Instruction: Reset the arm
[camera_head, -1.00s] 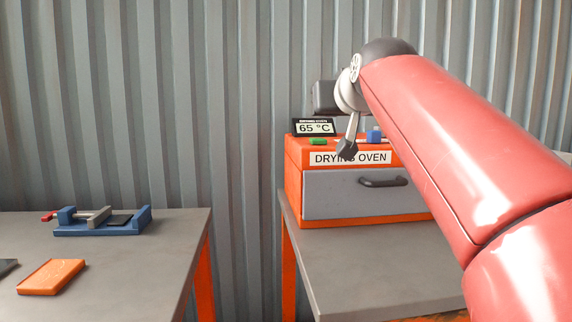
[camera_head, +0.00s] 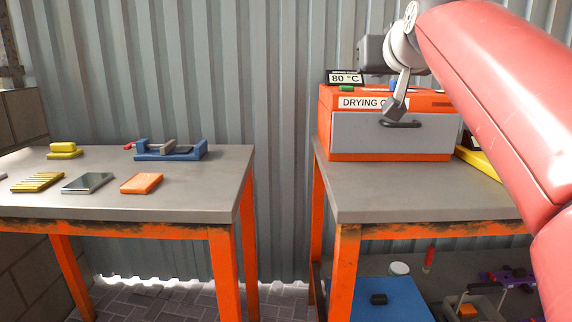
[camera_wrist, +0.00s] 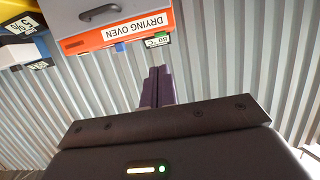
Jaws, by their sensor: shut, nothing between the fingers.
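My gripper (camera_head: 394,109) hangs from my raised red arm at the right of the head view, in front of the orange drying oven (camera_head: 342,155). Its fingers are shut with nothing between them. In the wrist view my gripper (camera_wrist: 157,72) points up the picture toward the grey corrugated wall, with the fingers side by side. The oven shows upside down there at the top (camera_wrist: 105,38). The oven's grey door looks closed, and its display (camera_head: 345,78) reads 80 °C. I cannot tell how far my gripper is from the oven door.
The left table (camera_head: 110,207) bears a blue vise (camera_head: 170,155), an orange block (camera_head: 142,183), a dark plate (camera_head: 88,183) and yellow pieces (camera_head: 38,182). The oven stands on the right table (camera_head: 400,200); a blue board (camera_head: 390,300) lies below it. A gap separates the tables.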

